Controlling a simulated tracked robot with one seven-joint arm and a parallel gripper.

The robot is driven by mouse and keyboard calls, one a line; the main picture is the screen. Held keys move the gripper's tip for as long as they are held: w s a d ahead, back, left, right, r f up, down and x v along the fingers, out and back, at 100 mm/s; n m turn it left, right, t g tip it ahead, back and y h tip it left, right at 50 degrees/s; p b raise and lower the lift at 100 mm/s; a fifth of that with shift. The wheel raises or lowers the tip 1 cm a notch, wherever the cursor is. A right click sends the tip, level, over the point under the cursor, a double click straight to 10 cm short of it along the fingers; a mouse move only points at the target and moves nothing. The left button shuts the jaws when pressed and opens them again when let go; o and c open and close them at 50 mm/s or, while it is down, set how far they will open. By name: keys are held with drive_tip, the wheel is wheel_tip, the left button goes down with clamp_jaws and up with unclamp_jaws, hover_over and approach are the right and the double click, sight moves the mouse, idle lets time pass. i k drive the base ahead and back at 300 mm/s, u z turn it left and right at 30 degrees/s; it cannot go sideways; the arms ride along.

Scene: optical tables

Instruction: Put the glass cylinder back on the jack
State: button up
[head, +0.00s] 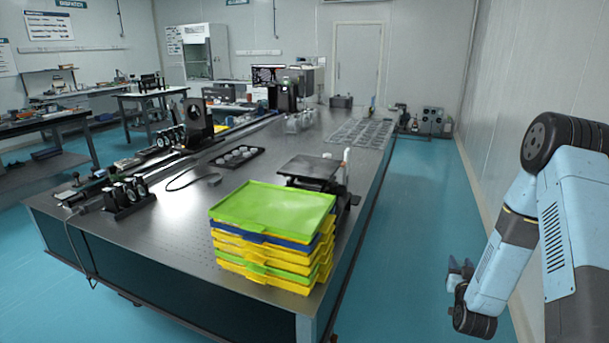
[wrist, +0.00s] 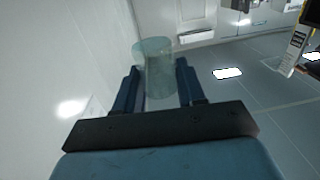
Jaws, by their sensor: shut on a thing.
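My gripper (head: 458,272) is off to the right of the optical table, over the blue floor. In the wrist view, my gripper (wrist: 157,78) is shut on a clear, pale green glass cylinder (wrist: 154,60) that stands out past the fingertips. I cannot make out the cylinder in the head view. The jack (head: 311,169), with a flat dark top plate, stands on the table near its right edge, behind the tray stack. Its top plate looks bare. Its lower part is partly hidden by the trays.
A stack of green, yellow and blue trays (head: 270,208) stands at the table's near corner, in front of the jack. A white upright post (head: 346,160) is just behind the jack. Optical mounts (head: 126,193) line the left side. The floor (head: 415,215) right of the table is clear.

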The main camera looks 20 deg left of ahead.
sight(318, 166)
drive_tip(key=z, duration=2.4)
drive_tip(key=k, duration=0.1)
drive_tip(key=u, duration=1.45)
drive_tip(key=i, duration=1.25)
drive_tip(key=u, duration=1.85)
